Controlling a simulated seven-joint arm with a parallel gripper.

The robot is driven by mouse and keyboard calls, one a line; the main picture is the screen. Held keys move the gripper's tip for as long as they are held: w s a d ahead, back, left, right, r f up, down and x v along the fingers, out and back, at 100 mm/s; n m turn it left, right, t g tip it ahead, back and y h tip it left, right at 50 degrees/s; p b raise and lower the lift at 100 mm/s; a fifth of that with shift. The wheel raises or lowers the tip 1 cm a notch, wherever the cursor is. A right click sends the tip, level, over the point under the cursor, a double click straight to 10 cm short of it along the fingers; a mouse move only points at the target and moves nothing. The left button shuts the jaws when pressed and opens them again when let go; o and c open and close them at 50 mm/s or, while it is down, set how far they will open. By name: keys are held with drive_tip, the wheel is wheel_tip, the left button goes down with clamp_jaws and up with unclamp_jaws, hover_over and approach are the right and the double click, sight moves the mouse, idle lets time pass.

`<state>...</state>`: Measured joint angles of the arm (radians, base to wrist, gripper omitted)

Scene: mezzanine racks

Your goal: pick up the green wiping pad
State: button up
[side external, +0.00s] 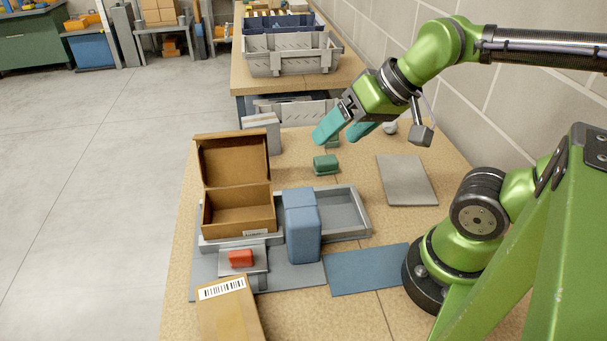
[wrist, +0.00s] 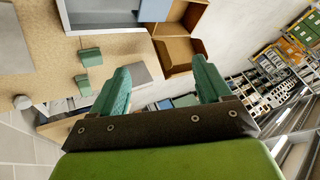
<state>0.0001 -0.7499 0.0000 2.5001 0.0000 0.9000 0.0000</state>
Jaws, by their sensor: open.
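Two small green pieces lie on the wooden table; I cannot tell for sure which is the wiping pad. The nearer green piece (side external: 325,164) lies in the open in the side external view. The second green piece (side external: 333,142) is behind it and partly hidden by my fingers. In the wrist view both show at the left, one higher (wrist: 91,57) and one lower (wrist: 83,84). My gripper (side external: 338,136) has teal fingers, spread apart and empty, above the table. In the wrist view the gripper (wrist: 162,68) has both green pieces outside its fingers, to the left.
An open cardboard box (side external: 238,219), a grey tray (side external: 351,193) and an upright blue block (side external: 302,235) stand nearby. A red block (side external: 240,258), a blue mat (side external: 366,270), a grey plate (side external: 407,180) and a barcoded carton (side external: 228,315) lie around. A wall is at right.

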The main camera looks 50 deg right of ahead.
drive_tip(key=m+g+h, duration=0.2)
drive_tip(key=m+g, duration=0.5)
drive_tip(key=m, duration=1.5)
hover_over(329, 159)
drive_tip(key=f, duration=1.8)
drive_tip(key=shift+s+d, duration=0.15)
drive_tip(key=shift+d, duration=0.1)
drive_tip(key=shift+w+a+f, duration=0.1)
drive_tip(key=shift+a+f, duration=0.05)
drive_tip(key=shift+f, duration=1.4)
drive_tip(key=shift+w+a+f, duration=0.1)
drive_tip(key=shift+f, duration=1.45)
drive_tip(key=shift+c, duration=0.2)
drive_tip(key=c, duration=1.1)
